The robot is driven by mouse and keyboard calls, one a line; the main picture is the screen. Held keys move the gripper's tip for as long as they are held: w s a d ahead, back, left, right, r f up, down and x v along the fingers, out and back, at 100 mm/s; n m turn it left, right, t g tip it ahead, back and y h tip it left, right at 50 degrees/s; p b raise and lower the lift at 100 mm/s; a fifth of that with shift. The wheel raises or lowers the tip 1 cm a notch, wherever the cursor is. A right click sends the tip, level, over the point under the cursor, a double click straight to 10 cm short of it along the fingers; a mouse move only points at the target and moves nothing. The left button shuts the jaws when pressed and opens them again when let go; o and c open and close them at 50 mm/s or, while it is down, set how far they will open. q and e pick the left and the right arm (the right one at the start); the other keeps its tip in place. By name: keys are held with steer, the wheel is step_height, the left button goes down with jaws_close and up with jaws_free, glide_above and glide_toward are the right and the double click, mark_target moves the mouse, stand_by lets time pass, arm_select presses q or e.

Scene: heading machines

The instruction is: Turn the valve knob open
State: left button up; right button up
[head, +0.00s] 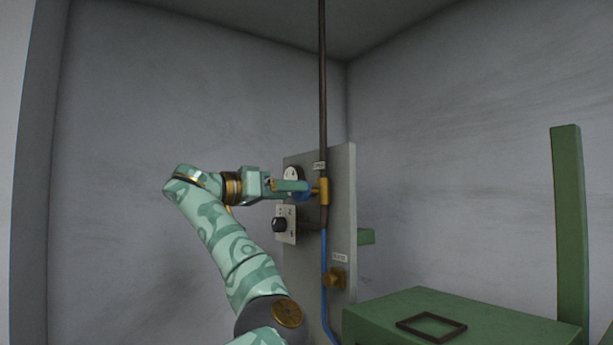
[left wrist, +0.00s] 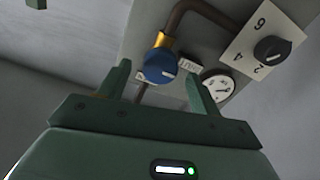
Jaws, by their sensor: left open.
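The blue valve knob (left wrist: 160,66) with a white mark sits on a brass fitting (left wrist: 164,41) in the left wrist view. In the head view the knob (head: 301,196) is mostly hidden behind my gripper's finger, beside the brass valve body (head: 323,191) on the pipe. My left gripper (head: 306,187) is open at the knob. In the left wrist view its two fingers (left wrist: 158,71) stand apart, one on each side of the knob; contact cannot be told. A small label beside the knob is partly hidden by a finger. My right gripper is out of view.
The grey panel (head: 343,220) also carries a round gauge (left wrist: 217,86), a black dial knob (left wrist: 272,49) on a numbered plate, and a lower brass knob (head: 335,278). A dark pipe (head: 323,80) rises above. A green bench (head: 400,305) stands at lower right.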

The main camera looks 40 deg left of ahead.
arm_select(q)
steer(key=p+x, duration=0.2)
steer(key=x, duration=0.2)
steer(key=shift+r, duration=0.2)
steer(key=shift+w+d+f, duration=0.15)
steer(key=shift+w+f, duration=0.05)
steer(key=shift+w, duration=0.45)
steer(key=shift+s, duration=0.1)
steer(key=c, duration=1)
steer(key=shift+o, duration=0.2)
